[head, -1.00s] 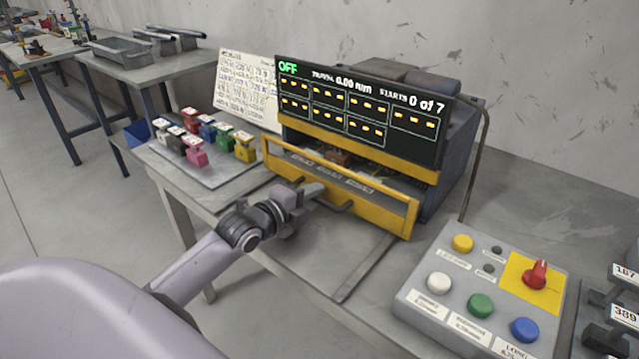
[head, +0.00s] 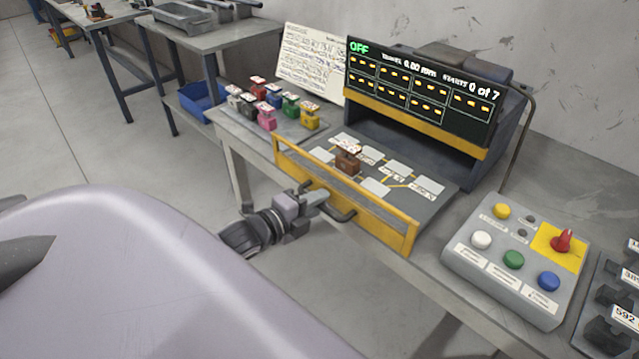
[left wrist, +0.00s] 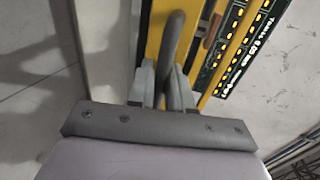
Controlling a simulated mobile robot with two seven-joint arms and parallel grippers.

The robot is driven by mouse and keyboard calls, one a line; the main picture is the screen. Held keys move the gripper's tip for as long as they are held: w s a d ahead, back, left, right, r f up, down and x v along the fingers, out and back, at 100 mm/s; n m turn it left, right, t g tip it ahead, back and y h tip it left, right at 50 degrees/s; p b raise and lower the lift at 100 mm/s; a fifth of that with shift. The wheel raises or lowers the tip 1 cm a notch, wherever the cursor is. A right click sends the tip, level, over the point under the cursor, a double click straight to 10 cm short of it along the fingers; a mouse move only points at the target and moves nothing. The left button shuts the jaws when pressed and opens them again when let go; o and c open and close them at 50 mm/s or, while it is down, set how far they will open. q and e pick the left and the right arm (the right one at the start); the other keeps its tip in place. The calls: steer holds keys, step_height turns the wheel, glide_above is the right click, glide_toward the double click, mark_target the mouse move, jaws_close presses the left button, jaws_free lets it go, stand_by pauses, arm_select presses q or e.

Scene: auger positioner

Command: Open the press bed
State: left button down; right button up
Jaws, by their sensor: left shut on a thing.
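The press bed (head: 428,203) is a grey drawer slid out of the machine (head: 480,165), with a yellow front panel (head: 385,228). A brown block (head: 347,161) and several white labelled pads sit on it. My left gripper (head: 322,200) is shut on the dark bar handle (head: 343,214) at the front panel. In the left wrist view the handle (left wrist: 173,45) runs between the two fingers (left wrist: 163,88). My right gripper is not in view.
A control box (head: 515,260) with coloured buttons and a red knob stands on the right of the table. Coloured blocks (head: 270,105) stand on a plate left of the machine. The display (head: 420,88) reads OFF. Open floor lies in front of the table.

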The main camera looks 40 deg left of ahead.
arm_select(q)
steer(key=shift+s, duration=0.25)
steer(key=c, duration=1.2)
jaws_free()
steer(key=shift+s, duration=0.1)
steer(key=shift+v, duration=3.5)
steer(key=s+d+f+n+g, duration=0.1)
steer(key=s+d+f+n, duration=0.2)
steer(key=d+f+n, duration=0.1)
steer(key=s+d+f+n+g+p, duration=0.1)
steer(key=s+d+f+n+g, duration=0.1)
steer(key=d+n, duration=0.5)
steer(key=s+d+f+n+g+p, duration=0.1)
steer(key=s+d+f+n+g, duration=0.1)
steer(key=s+d+f+n, duration=0.2)
steer(key=shift+s+d+f+n+h, duration=0.1)
steer(key=shift+d+f+n+h, duration=0.1)
steer(key=shift+d+f+n, duration=0.3)
steer(key=shift+d+f+n+h, duration=0.2)
steer(key=shift+d+f+n, duration=0.1)
steer(key=shift+f, duration=0.4)
